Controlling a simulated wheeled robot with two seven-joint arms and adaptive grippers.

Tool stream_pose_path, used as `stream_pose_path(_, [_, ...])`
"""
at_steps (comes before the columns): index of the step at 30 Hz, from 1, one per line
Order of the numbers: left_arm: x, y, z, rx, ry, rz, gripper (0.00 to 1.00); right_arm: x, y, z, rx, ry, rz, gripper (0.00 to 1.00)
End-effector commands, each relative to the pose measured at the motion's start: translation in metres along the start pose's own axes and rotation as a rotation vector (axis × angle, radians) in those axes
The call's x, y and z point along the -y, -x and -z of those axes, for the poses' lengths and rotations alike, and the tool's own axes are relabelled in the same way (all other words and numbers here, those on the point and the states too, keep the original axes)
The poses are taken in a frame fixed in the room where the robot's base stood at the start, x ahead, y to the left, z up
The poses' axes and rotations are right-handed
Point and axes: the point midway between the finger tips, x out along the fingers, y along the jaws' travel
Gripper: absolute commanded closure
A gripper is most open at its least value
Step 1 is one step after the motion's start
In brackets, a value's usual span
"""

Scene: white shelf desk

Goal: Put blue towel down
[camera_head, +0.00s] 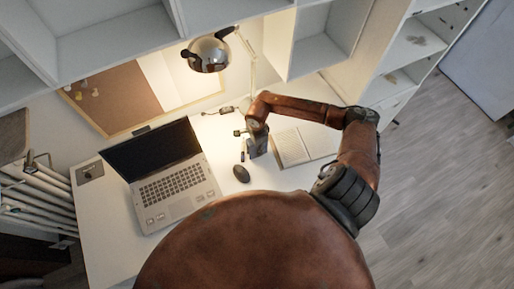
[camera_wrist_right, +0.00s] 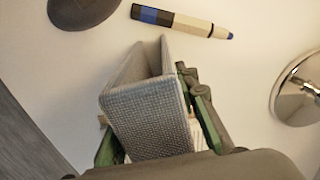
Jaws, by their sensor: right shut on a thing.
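The towel (camera_wrist_right: 150,118) is a folded, grey-blue woven cloth standing on edge between the fingers of my right gripper (camera_wrist_right: 158,130) in the right wrist view. One green finger is on each side of it. In the head view, my right gripper (camera_head: 256,142) is over the desk, between the laptop and the open book, with the towel (camera_head: 259,149) small and partly hidden at it. I cannot tell whether the towel touches the desk top. My left gripper is not in view.
A dark mouse (camera_head: 241,173) and a marker (camera_wrist_right: 185,20) lie close to the towel. The laptop (camera_head: 165,170) is to the left, the book (camera_head: 293,147) to the right. A chrome lamp (camera_head: 208,54) hangs behind, its base (camera_wrist_right: 298,90) near the gripper. White desk (camera_head: 105,230) shows at the left.

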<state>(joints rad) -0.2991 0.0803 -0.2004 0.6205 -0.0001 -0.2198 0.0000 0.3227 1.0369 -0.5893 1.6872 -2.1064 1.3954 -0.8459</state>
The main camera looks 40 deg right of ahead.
Motion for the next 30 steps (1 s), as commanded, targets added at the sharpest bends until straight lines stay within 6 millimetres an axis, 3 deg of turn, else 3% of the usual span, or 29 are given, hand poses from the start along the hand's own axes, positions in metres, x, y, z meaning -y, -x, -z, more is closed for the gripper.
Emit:
stream_pose_path(2, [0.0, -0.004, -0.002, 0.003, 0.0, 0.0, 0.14, 0.0, -0.004, 0.0, 0.0, 0.0, 0.0, 1.0])
stream_pose_path(3, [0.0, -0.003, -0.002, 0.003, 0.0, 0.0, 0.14, 0.0, -0.004, 0.0, 0.0, 0.0, 0.0, 0.71])
stream_pose_path(10, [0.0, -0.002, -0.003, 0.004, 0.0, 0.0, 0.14, 0.0, -0.002, 0.0, 0.0, 0.0, 0.0, 0.55])
stream_pose_path(22, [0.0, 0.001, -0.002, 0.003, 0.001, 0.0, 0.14, 0.001, 0.005, 0.0, 0.0, 0.0, 0.002, 0.54])
stream_pose_path(30, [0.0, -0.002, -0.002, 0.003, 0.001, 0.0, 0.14, 0.001, 0.056, 0.001, -0.001, 0.003, 0.004, 0.54])
